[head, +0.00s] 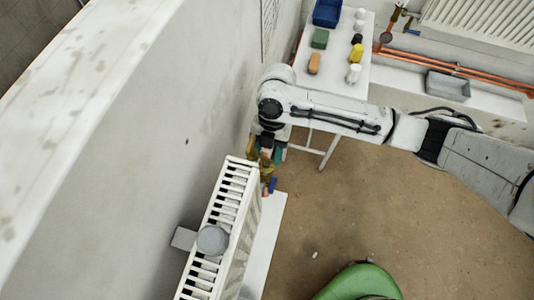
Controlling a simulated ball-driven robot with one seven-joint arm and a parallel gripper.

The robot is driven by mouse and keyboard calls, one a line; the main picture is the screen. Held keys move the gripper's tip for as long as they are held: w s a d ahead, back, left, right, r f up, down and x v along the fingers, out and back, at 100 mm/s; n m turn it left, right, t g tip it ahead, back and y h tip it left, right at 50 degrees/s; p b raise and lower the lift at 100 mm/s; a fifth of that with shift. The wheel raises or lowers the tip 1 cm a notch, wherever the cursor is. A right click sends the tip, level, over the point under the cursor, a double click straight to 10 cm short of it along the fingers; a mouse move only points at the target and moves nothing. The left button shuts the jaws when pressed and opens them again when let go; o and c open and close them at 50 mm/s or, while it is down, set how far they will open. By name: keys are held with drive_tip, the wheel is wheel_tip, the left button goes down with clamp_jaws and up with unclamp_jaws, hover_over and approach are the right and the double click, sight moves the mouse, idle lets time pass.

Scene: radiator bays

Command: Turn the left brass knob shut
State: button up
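A white radiator (226,215) stands along the grey wall in the lower middle of the head view. Brass fittings (266,171) show at its far end, with a small blue part and a copper-coloured part just below them. I cannot make out the knob's shape or how far it is turned. My gripper (265,156) points down at this far end, right at the brass. Its teal and yellowish finger parts overlap the fittings in the picture. The fingertips are too small and hidden to tell whether they touch or grip the knob.
A white table (332,82) behind my arm carries a blue bin (327,12), coloured blocks and bottles. A grey tray (447,86) lies on a ledge by copper pipes (450,68). A green seat (358,284) is at the bottom. Brown floor between is mostly clear.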

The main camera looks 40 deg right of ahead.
drive_tip(key=shift+s+a+f, duration=0.1)
drive_tip(key=shift+a+f, duration=0.1)
drive_tip(key=shift+f, duration=0.35)
clamp_jaws()
